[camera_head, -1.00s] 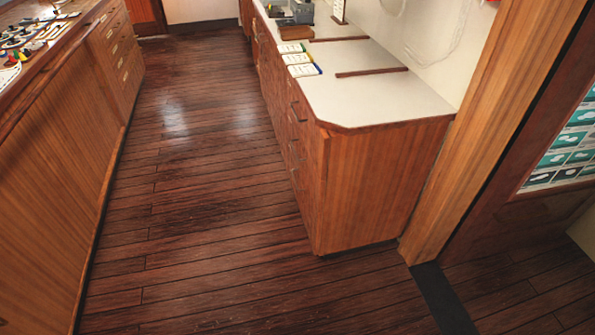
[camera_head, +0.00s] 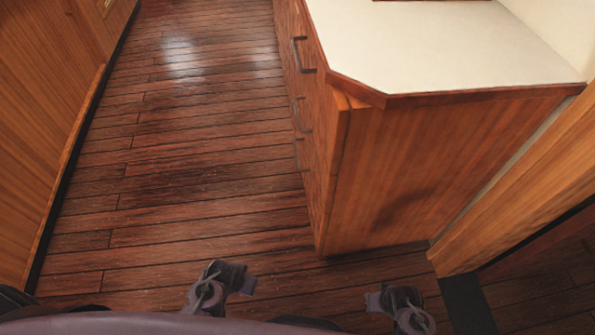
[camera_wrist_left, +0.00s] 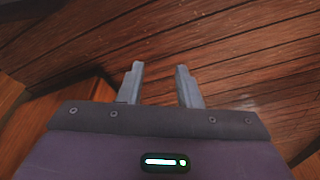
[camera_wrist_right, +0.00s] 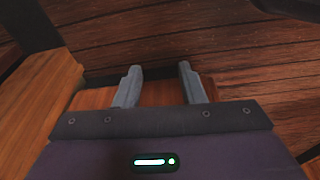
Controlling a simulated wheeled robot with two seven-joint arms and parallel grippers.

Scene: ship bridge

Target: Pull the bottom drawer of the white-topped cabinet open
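The white-topped cabinet (camera_head: 400,170) stands right of centre in the head view, its end panel facing me. Its drawer front is seen at a steep angle on the left side, with several dark handles one above another. The lowest handle in view (camera_head: 299,155) is on the bottom drawer, which looks closed. My left gripper (camera_head: 240,280) is low in the head view, in front of the cabinet and apart from it. Its fingers are spread and empty in the left wrist view (camera_wrist_left: 160,75). My right gripper (camera_head: 385,300) is low, nearer the doorway; its fingers are spread and empty in the right wrist view (camera_wrist_right: 160,75).
A long wooden counter (camera_head: 50,110) runs along the left. The plank floor (camera_head: 190,190) between it and the cabinet is clear. A wooden door post (camera_head: 520,195) stands close at the right, with a dark threshold strip (camera_head: 467,300) beside it.

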